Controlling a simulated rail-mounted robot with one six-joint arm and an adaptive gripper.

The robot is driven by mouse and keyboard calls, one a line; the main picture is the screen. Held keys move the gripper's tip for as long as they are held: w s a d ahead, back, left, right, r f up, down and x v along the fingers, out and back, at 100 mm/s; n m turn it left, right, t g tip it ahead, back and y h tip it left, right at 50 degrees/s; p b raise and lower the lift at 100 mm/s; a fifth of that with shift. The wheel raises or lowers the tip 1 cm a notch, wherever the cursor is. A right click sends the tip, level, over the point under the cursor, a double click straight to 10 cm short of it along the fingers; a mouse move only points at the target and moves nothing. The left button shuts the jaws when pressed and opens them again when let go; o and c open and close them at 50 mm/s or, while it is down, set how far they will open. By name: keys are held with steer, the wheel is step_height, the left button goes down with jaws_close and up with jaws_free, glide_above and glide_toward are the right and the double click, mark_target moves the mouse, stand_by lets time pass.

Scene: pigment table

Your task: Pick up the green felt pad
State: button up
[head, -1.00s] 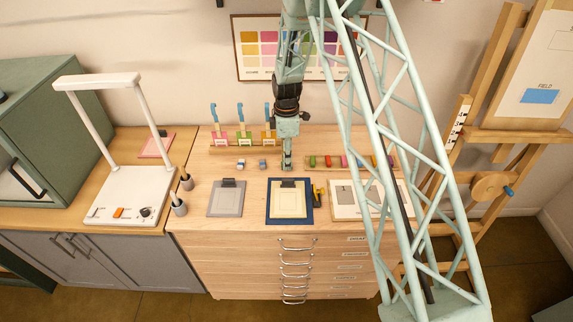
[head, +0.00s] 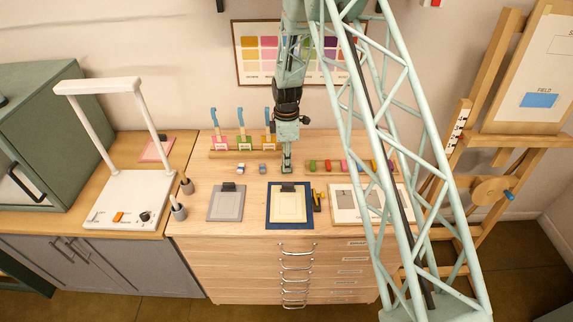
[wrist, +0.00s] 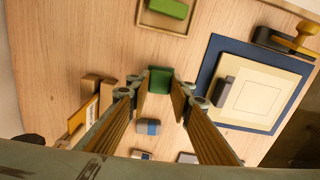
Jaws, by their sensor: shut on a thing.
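The green felt pad (wrist: 160,80) shows in the wrist view as a small dark green block between the fingertips. My gripper (wrist: 159,88) is shut on it, with one finger on each side. In the head view my gripper (head: 286,171) points down at the table, between the small blue-grey blocks and the row of coloured sticks. The pad is too small and covered to make out there. I cannot tell whether it touches the tabletop or is just above it.
Small blue-grey blocks (head: 262,168) lie to the left. A blue mat (head: 289,226) with a cream sheet lies in front, and a grey board (head: 225,204) to its left. A wooden rack (head: 222,154) with blue-handled tools stands behind.

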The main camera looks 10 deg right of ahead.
steer(key=shift+r+b, duration=0.3)
steer(key=shift+r, duration=1.4)
steer(key=s, duration=0.5)
steer(key=s+r+b, duration=0.1)
steer(key=s, duration=0.4)
steer(key=s+b, duration=0.1)
steer(key=s, duration=0.5)
steer(key=shift+r, duration=0.2)
steer(key=shift+c, duration=0.4)
steer(key=m+b, duration=0.1)
steer(key=w+d+m+b, duration=0.1)
steer(key=w+m+b, duration=0.1)
steer(key=m, duration=0.1)
steer(key=shift+d+r, duration=0.25)
steer(key=shift+d, duration=0.1)
steer(key=m+b, duration=0.1)
steer(key=w+d+m+b, duration=0.1)
steer(key=m, duration=0.1)
steer(key=w+r+m+b, duration=0.1)
steer(key=shift+d, duration=0.4)
steer(key=shift+w+d+r+m+b, duration=0.35)
steer(key=shift+d+r+m+b, duration=0.2)
steer(key=shift+m+b, duration=0.6)
steer(key=shift+w+d+r+m+b, duration=0.4)
steer(key=shift+d+m+b, duration=0.25)
steer(key=shift+m, duration=0.95)
steer(key=shift+w+d+r+m+b, duration=0.3)
steer(key=shift+d+r+m+b, duration=0.25)
steer(key=shift+m+b, duration=0.6)
